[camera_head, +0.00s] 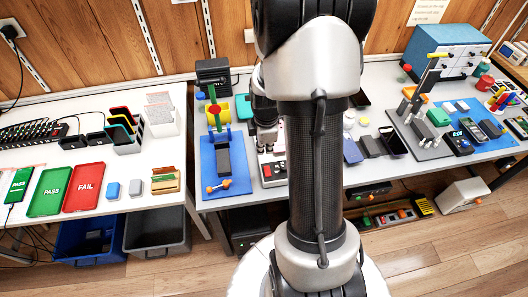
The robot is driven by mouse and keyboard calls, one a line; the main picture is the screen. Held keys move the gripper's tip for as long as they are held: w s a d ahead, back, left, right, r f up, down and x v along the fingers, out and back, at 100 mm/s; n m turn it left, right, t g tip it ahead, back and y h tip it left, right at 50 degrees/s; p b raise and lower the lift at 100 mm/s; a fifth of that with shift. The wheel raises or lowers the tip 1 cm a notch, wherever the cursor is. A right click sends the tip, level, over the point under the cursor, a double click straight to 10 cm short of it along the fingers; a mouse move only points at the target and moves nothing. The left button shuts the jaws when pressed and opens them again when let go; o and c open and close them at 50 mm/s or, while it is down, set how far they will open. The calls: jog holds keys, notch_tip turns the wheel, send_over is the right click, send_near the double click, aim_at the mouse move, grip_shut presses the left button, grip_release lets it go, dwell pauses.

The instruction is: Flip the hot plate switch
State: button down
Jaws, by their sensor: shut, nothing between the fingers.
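A light-coloured unit with dark and red controls (272,172) sits on the right-hand bench, just left of my arm's thick link. It may be the hot plate, but my arm covers its right part and I cannot make out the switch position. My gripper (267,139) shows only in part, beside the arm link, pointing down over the back of this unit. It is shut and empty. I cannot tell whether its fingertips touch the unit.
A blue mat (208,186) with a clamp-like fixture lies left of the unit. Phones (392,142) and a blue box (447,48) stand right of my arm. Green PASS (50,190) and red FAIL (84,187) trays lie on the left table. A gap separates the tables.

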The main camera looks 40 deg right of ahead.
aim_at(264, 173)
jog(key=f+b, duration=0.1)
jog(key=f, duration=0.3)
jog(key=w+f+b, duration=0.1)
jog(key=f+b, duration=0.1)
jog(key=f, duration=0.2)
jog(key=f+b, duration=0.1)
jog(key=f, duration=0.3)
jog(key=shift+w+d, duration=0.2)
jog(key=shift+d, duration=0.2)
jog(key=shift+w+d+f+g+p, duration=0.1)
jog(key=shift+w+f+g+p, duration=0.05)
jog(key=shift+f+g+p, duration=0.2)
jog(key=shift+r, duration=0.1)
jog(key=shift+s+a+r, duration=0.1)
jog(key=shift+s+a, duration=0.35)
jog(key=shift+s, duration=0.25)
